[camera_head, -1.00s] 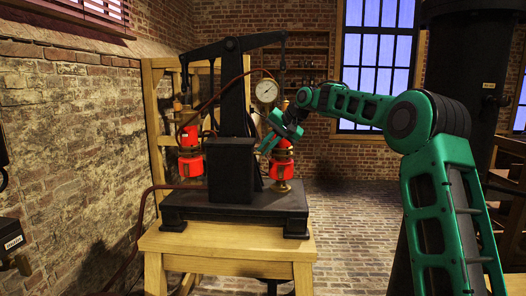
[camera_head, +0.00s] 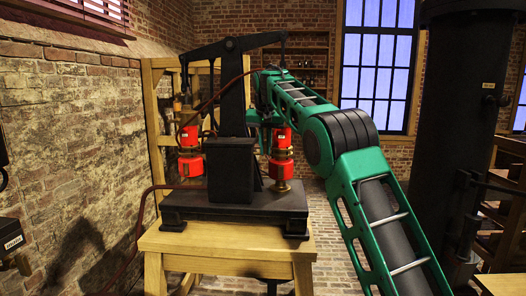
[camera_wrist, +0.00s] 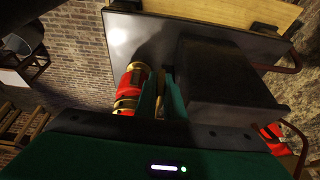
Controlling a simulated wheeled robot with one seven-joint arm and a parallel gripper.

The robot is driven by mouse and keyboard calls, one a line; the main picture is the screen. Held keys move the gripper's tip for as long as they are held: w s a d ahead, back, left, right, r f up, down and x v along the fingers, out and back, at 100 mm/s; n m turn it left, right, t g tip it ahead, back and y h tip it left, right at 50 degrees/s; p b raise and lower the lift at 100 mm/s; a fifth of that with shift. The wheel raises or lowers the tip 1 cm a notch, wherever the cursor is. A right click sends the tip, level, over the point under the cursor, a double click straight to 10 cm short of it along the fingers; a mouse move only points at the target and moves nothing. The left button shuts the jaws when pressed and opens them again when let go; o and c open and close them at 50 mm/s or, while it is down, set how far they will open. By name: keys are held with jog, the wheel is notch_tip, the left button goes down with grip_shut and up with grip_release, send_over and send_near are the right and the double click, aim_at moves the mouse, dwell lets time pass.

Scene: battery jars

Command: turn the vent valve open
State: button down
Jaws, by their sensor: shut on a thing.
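My gripper (camera_head: 262,124) is up behind the black column, above and left of the right red jar (camera_head: 281,160); the column and my own arm hide much of it. In the wrist view its two green fingers (camera_wrist: 160,92) are close together, shut on a small brass-coloured piece (camera_wrist: 160,105) that fits the vent valve. Its handle and how far it is turned are hidden. The right red jar, with brass rings, shows just left of the fingers in the wrist view (camera_wrist: 128,92).
The left red jar (camera_head: 190,160) hangs at the left of the black column (camera_head: 230,172). The column's black base (camera_head: 235,208) stands on a wooden table (camera_head: 225,245). A dark hose (camera_head: 150,200) runs down at the left.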

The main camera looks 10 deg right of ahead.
jog(key=shift+w+r+h, duration=0.1)
jog(key=shift+h, duration=0.2)
jog(key=c, duration=1.9)
grip_release()
jog(key=shift+o, duration=0.2)
jog(key=v, duration=0.7)
jog(key=shift+w+r, duration=0.15)
jog(key=shift+r, duration=0.05)
